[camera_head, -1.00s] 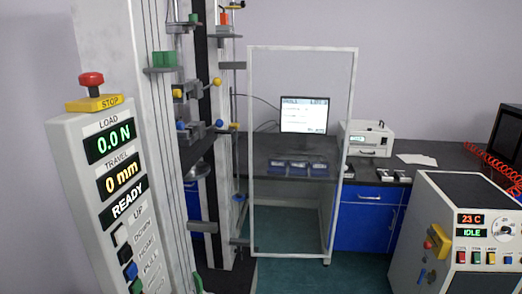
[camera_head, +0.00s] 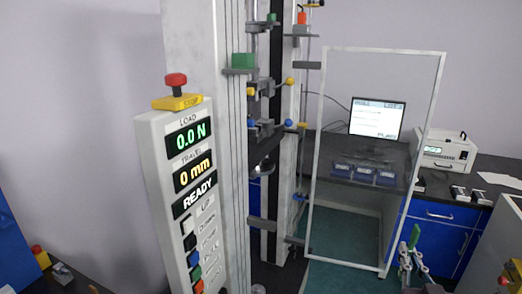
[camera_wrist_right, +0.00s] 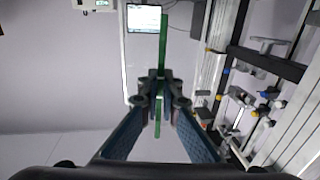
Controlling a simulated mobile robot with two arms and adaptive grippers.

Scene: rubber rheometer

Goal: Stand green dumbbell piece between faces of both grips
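The green dumbbell piece (camera_head: 414,236) stands up out of my right gripper (camera_head: 408,258), low at the right of the head view. In the right wrist view the green strip (camera_wrist_right: 163,40) runs lengthwise between the fingertips of my right gripper (camera_wrist_right: 159,92), which is shut on it. The test machine has an upper grip (camera_head: 265,88) with a yellow knob and a lower grip (camera_head: 264,128) with a blue knob. Nothing green shows between them. The piece is well right of and below both grips. My left gripper is not in view.
A white-framed clear panel (camera_head: 313,150) stands between the machine column and my right gripper. The control post with red stop button (camera_head: 176,80) stands left of the grips. A bench with a monitor (camera_head: 377,117) and blue trays (camera_head: 363,174) lies behind the panel.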

